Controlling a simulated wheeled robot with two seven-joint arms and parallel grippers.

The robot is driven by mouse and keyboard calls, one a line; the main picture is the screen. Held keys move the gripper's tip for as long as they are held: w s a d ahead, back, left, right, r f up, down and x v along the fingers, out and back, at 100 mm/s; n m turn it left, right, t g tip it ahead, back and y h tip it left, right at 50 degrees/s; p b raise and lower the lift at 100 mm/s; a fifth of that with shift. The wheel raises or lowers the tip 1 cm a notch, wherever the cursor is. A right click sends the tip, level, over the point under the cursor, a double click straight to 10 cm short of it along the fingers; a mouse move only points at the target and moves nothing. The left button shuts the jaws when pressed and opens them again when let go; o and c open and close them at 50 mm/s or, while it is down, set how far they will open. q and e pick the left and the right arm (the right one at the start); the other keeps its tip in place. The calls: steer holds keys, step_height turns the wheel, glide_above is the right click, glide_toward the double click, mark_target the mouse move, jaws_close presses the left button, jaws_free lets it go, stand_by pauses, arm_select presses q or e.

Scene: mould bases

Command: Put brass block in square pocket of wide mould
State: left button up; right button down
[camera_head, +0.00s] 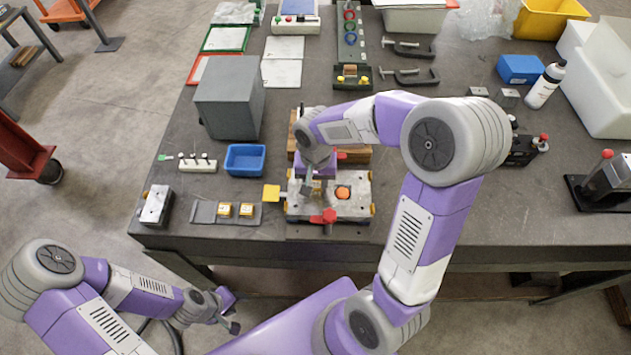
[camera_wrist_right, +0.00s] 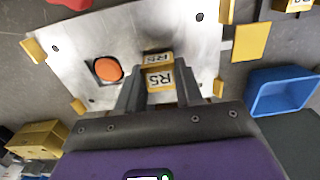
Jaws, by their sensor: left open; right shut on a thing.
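The wide mould (camera_head: 355,205) is a pale metal plate with yellow pieces at its edges, near the table's front edge. In the right wrist view its plate (camera_wrist_right: 185,35) fills the upper part. An orange disc (camera_wrist_right: 107,69) sits in a dark recess in it. My right gripper (camera_head: 311,188) is over the mould's left part, shut on a brass block (camera_wrist_right: 160,79) marked R5. I cannot tell whether the block touches the plate or is in a pocket. My left gripper (camera_head: 229,312) is open and empty, off the table's front.
Two brass blocks (camera_head: 247,209) lie on a grey strip left of the mould. A red knob (camera_head: 328,217) is at the mould's front.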

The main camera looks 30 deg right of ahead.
mark_target(315, 185)
steer(key=shift+f+b, duration=0.45)
steer(key=shift+f, duration=0.15)
steer(key=c, duration=0.7)
jaws_free()
steer(key=shift+c, duration=0.2)
steer(key=shift+r, duration=0.1)
steer(key=shift+r+p, duration=0.25)
steer(key=shift+p, duration=0.1)
step_height(315, 185, up, 13)
steer(key=p, duration=0.2)
steer(key=shift+f, duration=0.2)
steer(key=shift+p, duration=0.3)
